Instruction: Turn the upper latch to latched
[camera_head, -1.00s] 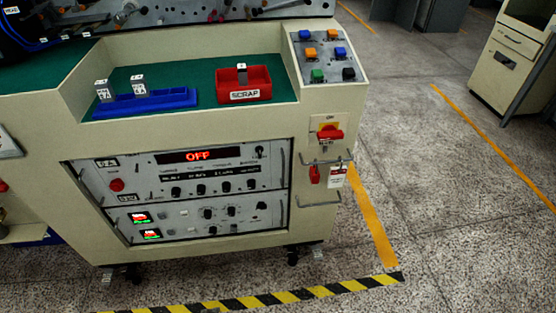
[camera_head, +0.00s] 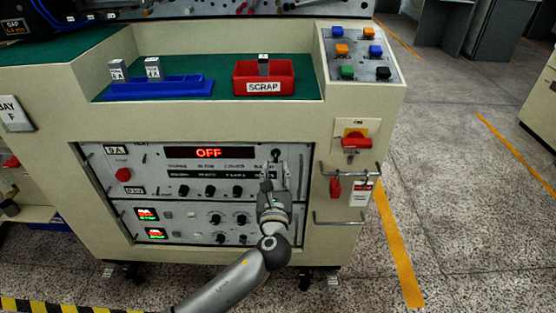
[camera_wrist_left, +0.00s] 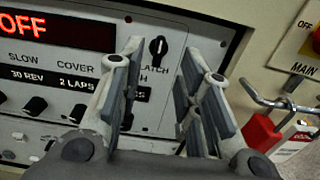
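The upper latch is a black knob (camera_head: 276,154) at the top right of the upper grey panel (camera_head: 150,158). In the left wrist view the knob (camera_wrist_left: 158,46) has a pale pointer line and sits above the word LATCH, partly covered by a finger. My left gripper (camera_head: 276,168) is in front of the panel, just below the knob in the head view. In the left wrist view its two fingers (camera_wrist_left: 160,68) are open and empty, with the knob showing between their tips. Contact cannot be made out. My right gripper is not in view.
A red OFF display (camera_head: 208,153) and a row of small black knobs lie left of the gripper. To the right are a red main switch (camera_head: 355,141), a red padlock (camera_head: 335,187) and metal handles (camera_head: 340,221). A lower panel with two lit screens sits below.

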